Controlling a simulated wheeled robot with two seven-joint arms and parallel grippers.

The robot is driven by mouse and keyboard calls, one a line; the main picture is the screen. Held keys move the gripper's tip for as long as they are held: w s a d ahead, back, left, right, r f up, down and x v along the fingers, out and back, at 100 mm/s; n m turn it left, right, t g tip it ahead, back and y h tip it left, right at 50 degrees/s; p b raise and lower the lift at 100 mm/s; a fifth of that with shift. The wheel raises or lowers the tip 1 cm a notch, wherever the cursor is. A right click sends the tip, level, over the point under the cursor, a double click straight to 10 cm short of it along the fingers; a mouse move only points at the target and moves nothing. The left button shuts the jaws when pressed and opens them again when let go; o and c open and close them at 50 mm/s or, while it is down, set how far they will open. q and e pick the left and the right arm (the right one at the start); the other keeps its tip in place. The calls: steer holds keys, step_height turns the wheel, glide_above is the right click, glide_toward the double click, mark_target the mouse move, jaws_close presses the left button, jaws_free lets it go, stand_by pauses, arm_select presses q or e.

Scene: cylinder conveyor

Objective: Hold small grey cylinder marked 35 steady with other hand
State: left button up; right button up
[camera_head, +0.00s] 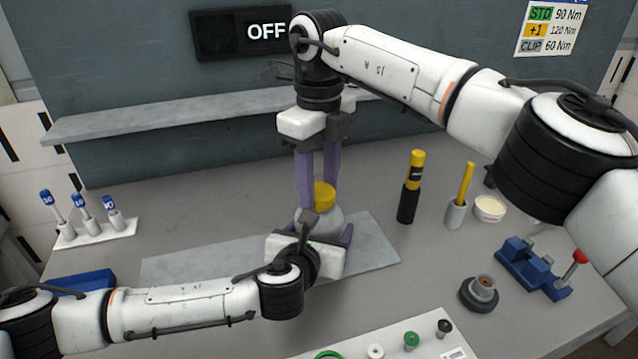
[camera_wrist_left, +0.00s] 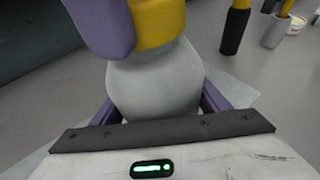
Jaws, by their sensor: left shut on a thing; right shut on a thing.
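The small grey cylinder (camera_head: 328,222) stands upright on the flat grey plate (camera_head: 190,264) and has a yellow top (camera_head: 323,193). In the left wrist view the rounded grey body (camera_wrist_left: 153,84) fills the middle, with the yellow part (camera_wrist_left: 158,24) above it. No 35 marking is visible. My left gripper (camera_head: 314,238) comes in low from the front, its purple fingers shut around the grey body. My right gripper (camera_head: 319,190) points down from above, its purple fingers shut on the yellow top. The left gripper partly hides the cylinder's lower part in the head view.
A black-and-yellow tool (camera_head: 408,190), a grey cup with a yellow stick (camera_head: 456,213) and a round tin (camera_head: 489,208) stand to the right. A blue fixture (camera_head: 530,268) and a dark round part (camera_head: 479,294) are nearer. A shelf (camera_head: 200,112) runs behind.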

steer(key=n, duration=0.8)
steer(key=shift+n, duration=0.4)
steer(key=n, duration=1.4)
steer(key=shift+r+n, duration=0.1)
steer(key=shift+n, duration=0.3)
steer(key=n, duration=0.6)
steer(key=o, duration=1.2)
